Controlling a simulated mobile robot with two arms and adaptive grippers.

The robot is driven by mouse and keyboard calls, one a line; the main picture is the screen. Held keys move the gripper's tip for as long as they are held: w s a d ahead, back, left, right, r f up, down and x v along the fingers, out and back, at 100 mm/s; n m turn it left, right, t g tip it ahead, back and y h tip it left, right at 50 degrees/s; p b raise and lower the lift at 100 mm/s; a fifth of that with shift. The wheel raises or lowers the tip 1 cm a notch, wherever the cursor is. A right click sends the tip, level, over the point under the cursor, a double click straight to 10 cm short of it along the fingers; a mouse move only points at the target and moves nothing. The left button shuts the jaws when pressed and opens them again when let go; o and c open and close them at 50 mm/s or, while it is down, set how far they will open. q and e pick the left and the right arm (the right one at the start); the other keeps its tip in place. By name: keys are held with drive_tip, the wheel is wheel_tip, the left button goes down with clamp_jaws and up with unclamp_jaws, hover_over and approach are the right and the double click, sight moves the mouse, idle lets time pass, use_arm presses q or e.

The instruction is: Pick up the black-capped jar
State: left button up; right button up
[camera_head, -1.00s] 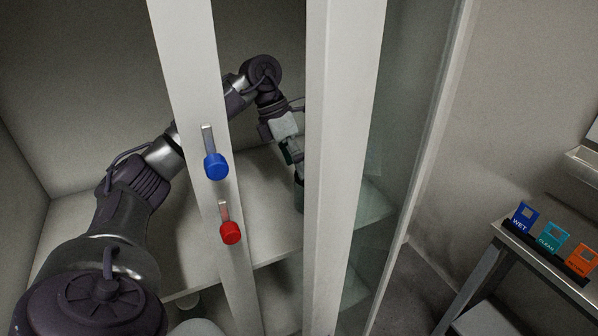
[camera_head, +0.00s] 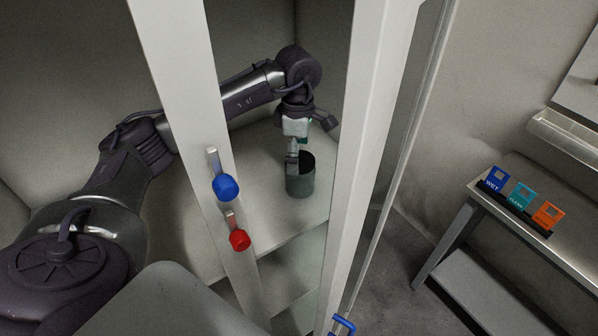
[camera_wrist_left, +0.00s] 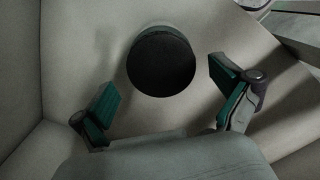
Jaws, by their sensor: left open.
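Whether a finger touches the jar cannot be told. My right gripper is in neither view.
A white upright (camera_head: 183,90) with a blue knob (camera_head: 226,187) and a red knob (camera_head: 239,240) stands before my left arm. A second pale upright (camera_head: 365,120) stands right of the jar. A side table (camera_head: 500,240) holds blue, teal and orange labelled cards.

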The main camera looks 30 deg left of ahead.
use_arm(q)
drive_tip(key=f+p, duration=0.1)
drive_tip(key=f, duration=0.1)
drive_tip(key=f+p, duration=0.2)
drive_tip(key=shift+d, duration=0.4)
drive_tip(key=shift+a+f, duration=0.1)
drive_tip(key=shift+f, duration=0.45)
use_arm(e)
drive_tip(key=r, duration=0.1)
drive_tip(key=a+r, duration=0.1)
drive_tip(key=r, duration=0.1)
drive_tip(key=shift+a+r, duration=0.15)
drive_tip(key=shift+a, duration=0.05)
use_arm(q)
drive_tip(key=c, duration=1.2)
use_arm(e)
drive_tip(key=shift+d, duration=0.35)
use_arm(q)
drive_tip(key=shift+o, duration=0.2)
drive_tip(key=shift+r, duration=0.1)
